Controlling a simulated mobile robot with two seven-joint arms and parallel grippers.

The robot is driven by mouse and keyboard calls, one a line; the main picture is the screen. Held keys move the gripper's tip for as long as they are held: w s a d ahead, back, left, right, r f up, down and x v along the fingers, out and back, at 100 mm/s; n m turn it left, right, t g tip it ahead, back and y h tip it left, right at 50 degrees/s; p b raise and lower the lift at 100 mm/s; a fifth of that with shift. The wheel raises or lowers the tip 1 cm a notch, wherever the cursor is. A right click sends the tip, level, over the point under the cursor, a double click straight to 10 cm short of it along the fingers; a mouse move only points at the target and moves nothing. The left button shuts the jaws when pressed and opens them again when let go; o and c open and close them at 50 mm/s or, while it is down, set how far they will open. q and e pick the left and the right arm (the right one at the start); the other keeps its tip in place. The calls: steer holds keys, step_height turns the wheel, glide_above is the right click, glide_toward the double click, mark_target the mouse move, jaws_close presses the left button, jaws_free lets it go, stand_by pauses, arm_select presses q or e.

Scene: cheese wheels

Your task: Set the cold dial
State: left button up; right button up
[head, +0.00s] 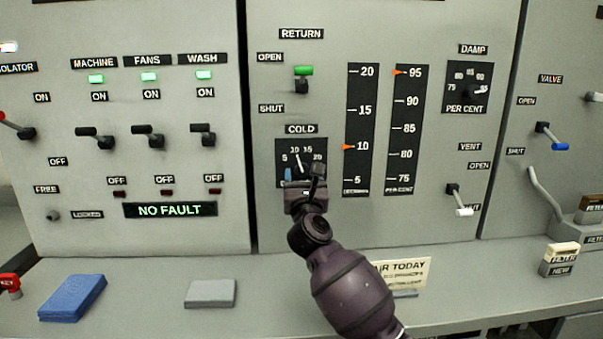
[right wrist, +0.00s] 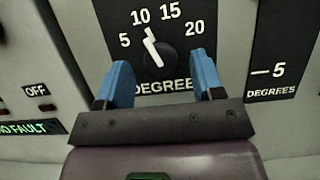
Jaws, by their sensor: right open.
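The cold dial (head: 290,148) is a black square plate with white numbers 5, 10, 15 and 20 on the grey panel, under the COLD label. In the right wrist view the dial (right wrist: 180,42) has a white pointer (right wrist: 151,45) tilted a little left of upright, near the 10. My right gripper (head: 303,172) is in front of the dial's lower part and hides some of it.
Right of the dial, a degrees scale (head: 361,120) has its orange marker at 10, and a per cent scale (head: 405,120) has its marker near 95. A return lever (head: 303,75) is above. A ledge (head: 250,265) below holds a blue pad (head: 72,298), a grey pad (head: 210,293) and a card (head: 410,272).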

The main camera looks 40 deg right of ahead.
arm_select(q)
steer(key=shift+w+r, duration=0.1)
arm_select(e)
steer(key=shift+x, duration=1.1)
steer(key=shift+c, duration=0.2)
